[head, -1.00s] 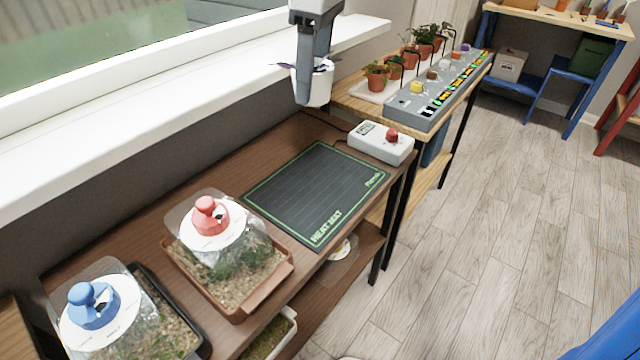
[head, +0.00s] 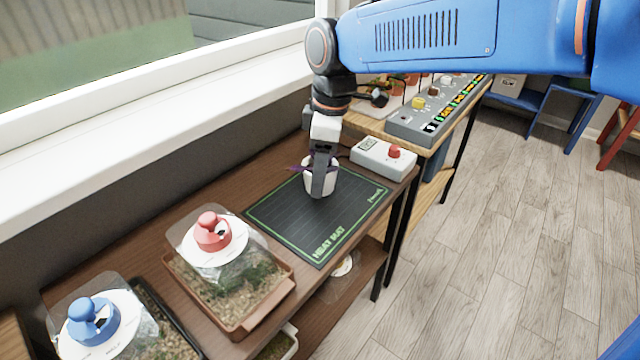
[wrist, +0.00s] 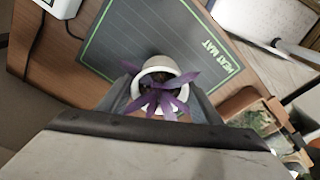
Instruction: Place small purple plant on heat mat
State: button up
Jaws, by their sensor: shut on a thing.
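The small purple plant, in a white pot (head: 309,181), is at the far part of the heat mat in the head view. My gripper (head: 322,186) is shut on the pot and points down. In the wrist view the purple leaves (wrist: 160,98) and white pot rim (wrist: 157,66) show between the fingers. The dark heat mat (head: 300,225) with green border lies flat on the brown table. The pot is over or on the mat; I cannot tell whether its base touches, since the fingers and pot hide that.
The mat's near part is clear.

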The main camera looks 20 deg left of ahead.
jog(key=shift+f, duration=1.8)
jog(key=shift+f, duration=0.1)
jog(key=o, duration=1.2)
jog(key=r, duration=0.4)
jog(key=d+r, duration=0.1)
jog(key=r, duration=0.7)
jog(key=shift+w+d+r, duration=0.1)
jog(key=shift+w+d, duration=0.05)
jog(key=shift+d, duration=0.05)
